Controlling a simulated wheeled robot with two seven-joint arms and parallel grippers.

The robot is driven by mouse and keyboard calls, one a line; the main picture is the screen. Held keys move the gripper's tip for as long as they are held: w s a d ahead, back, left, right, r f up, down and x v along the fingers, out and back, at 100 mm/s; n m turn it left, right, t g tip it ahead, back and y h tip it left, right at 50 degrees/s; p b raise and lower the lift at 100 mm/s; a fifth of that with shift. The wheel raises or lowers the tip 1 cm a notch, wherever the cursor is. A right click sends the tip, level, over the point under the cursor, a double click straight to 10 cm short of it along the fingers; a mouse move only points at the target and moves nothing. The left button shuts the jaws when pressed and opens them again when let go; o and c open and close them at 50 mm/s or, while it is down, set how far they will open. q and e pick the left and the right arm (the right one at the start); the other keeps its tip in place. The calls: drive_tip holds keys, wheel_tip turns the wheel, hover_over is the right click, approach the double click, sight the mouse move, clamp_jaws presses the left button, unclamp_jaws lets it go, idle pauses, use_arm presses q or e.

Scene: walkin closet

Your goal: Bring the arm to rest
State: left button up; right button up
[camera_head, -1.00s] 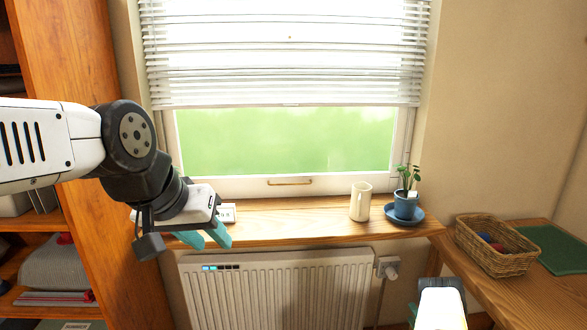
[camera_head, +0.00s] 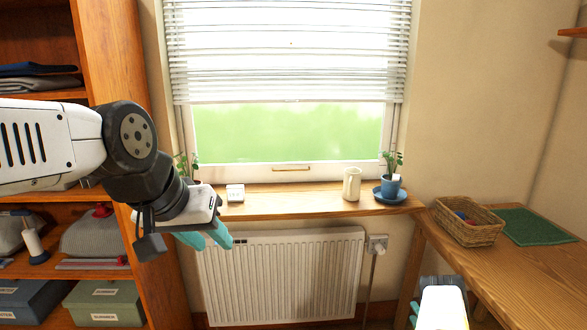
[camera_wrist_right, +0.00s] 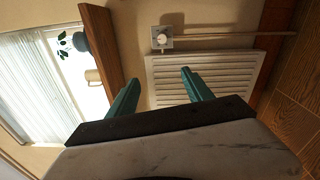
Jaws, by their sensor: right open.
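My left arm (camera_head: 135,150) reaches in from the left in the head view. Its gripper (camera_head: 208,240), with teal fingers, hangs in front of the sill's left end and the radiator. I cannot tell how far apart its fingers are, and I see nothing held.
A wooden sill (camera_head: 290,205) holds a cream jug (camera_head: 352,184), a blue potted plant (camera_head: 390,188) and a small white device (camera_head: 235,193). Below is a white radiator (camera_head: 285,275). A shelf unit (camera_head: 110,60) stands left. A wooden table (camera_head: 490,265) with a wicker basket (camera_head: 468,225) stands right.

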drive_tip(key=w+d+r+m+g+h, duration=0.1)
drive_tip(key=w+d+r+m+h, duration=0.15)
drive_tip(key=w+r, duration=0.6)
drive_tip(key=w+d+r+m+g+h, duration=0.15)
drive_tip(key=w+d+r+m, duration=0.3)
drive_tip(key=r, duration=0.65)
drive_tip(key=a+r+m+g+h, duration=0.1)
drive_tip(key=a+r+m, duration=0.2)
drive_tip(key=r, duration=0.7)
drive_tip(key=a+r+m+g+h, duration=0.15)
drive_tip(key=a+r+m, duration=0.25)
drive_tip(key=r, duration=0.6)
drive_tip(key=s+a+r+m+g+y, duration=0.3)
drive_tip(key=s+a+r+m+y, duration=0.15)
drive_tip(key=s+a+r, duration=1.15)
drive_tip(key=s+a+g, duration=0.1)
drive_tip(key=s+a, duration=0.3)
drive_tip(key=s, duration=0.4)
drive_tip(key=s+a+f+m+g+y, duration=0.1)
drive_tip(key=s+a, duration=0.3)
drive_tip(key=s, duration=0.5)
drive_tip(key=s+a+m+g+y, duration=0.1)
drive_tip(key=s+a+g, duration=0.1)
drive_tip(key=s+a, duration=0.3)
drive_tip(key=s, duration=0.3)
drive_tip(key=shift+s+f, duration=0.25)
drive_tip(key=shift+s, duration=0.05)
